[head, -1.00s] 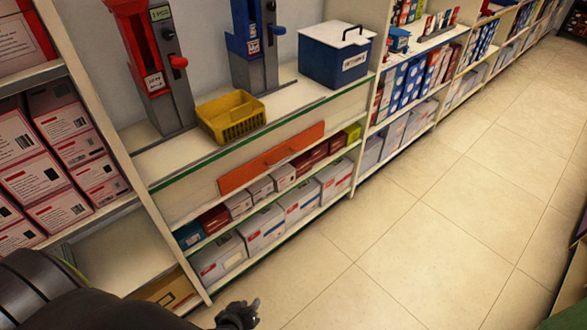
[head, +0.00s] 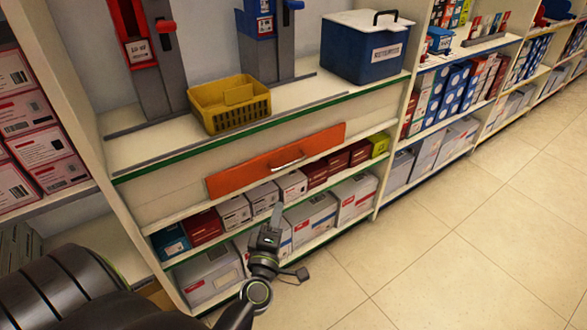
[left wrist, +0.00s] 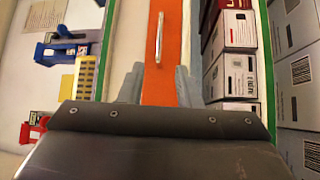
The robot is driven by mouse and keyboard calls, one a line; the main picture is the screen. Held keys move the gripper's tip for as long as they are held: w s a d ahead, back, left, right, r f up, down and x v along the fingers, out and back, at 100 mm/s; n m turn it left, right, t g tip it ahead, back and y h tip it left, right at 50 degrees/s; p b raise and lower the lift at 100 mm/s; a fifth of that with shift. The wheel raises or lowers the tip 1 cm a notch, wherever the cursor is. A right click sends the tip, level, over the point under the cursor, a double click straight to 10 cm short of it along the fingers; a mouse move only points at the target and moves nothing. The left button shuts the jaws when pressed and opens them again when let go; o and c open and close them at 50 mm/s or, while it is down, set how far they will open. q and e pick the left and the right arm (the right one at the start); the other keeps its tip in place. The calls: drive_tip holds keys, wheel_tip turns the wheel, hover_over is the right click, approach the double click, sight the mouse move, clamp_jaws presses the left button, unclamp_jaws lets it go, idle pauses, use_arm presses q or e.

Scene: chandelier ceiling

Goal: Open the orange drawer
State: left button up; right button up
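The orange drawer (head: 240,174) is a long flat front under the counter, and it looks shut, flush with the shelf unit. Its silver bar handle (head: 288,164) is at the middle of the front. In the left wrist view the drawer (left wrist: 162,85) runs up the picture, with the handle (left wrist: 159,37) ahead of my fingers. My left gripper (head: 275,238) is in front of the lower shelves, below the handle and apart from it. In the left wrist view its two fingers (left wrist: 157,88) are spread with nothing held between them. My right gripper is not in view.
A yellow basket (head: 228,107) and a blue box with a white lid (head: 364,52) stand on the counter (head: 150,145). Boxes (head: 312,215) fill the shelves under the drawer. The tiled floor (head: 440,250) to the right is clear.

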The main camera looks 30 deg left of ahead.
use_arm(q)
drive_tip(key=x, duration=1.6)
drive_tip(key=shift+w+a+r, duration=0.1)
clamp_jaws()
